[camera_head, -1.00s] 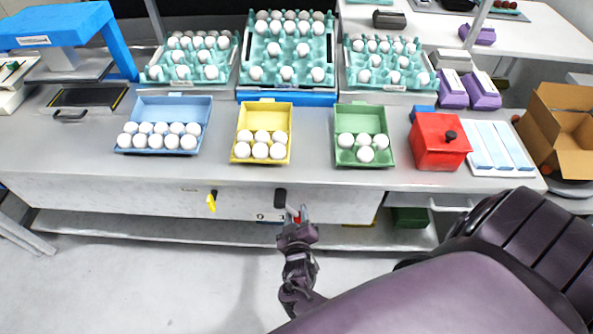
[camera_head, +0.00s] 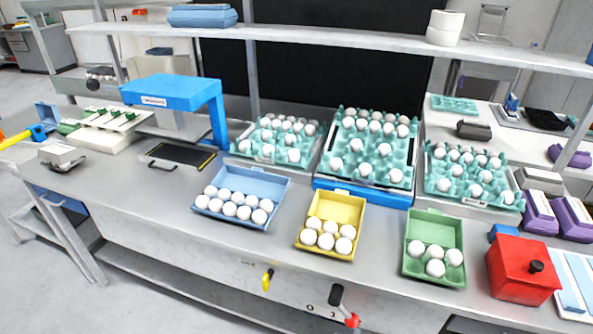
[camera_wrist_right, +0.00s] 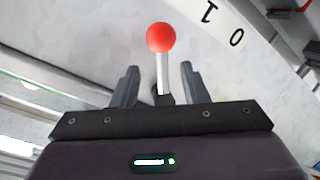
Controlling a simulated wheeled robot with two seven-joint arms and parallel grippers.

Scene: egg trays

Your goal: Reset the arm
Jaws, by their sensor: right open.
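My right gripper (camera_wrist_right: 157,84) shows in the right wrist view, with its two dark fingers apart. A silver lever with a red ball knob (camera_wrist_right: 160,37) lies in line with the gap between the fingers. I cannot tell how far beyond the fingertips the lever is. My left gripper is in neither current view.
The counter holds blue (camera_head: 275,185), yellow (camera_head: 353,211) and green (camera_head: 456,222) cartons with white eggs. Teal egg trays (camera_head: 340,172) stand behind. A red box (camera_head: 505,282) is at right. A blue stand (camera_head: 172,90) is at left. Shelves span the back.

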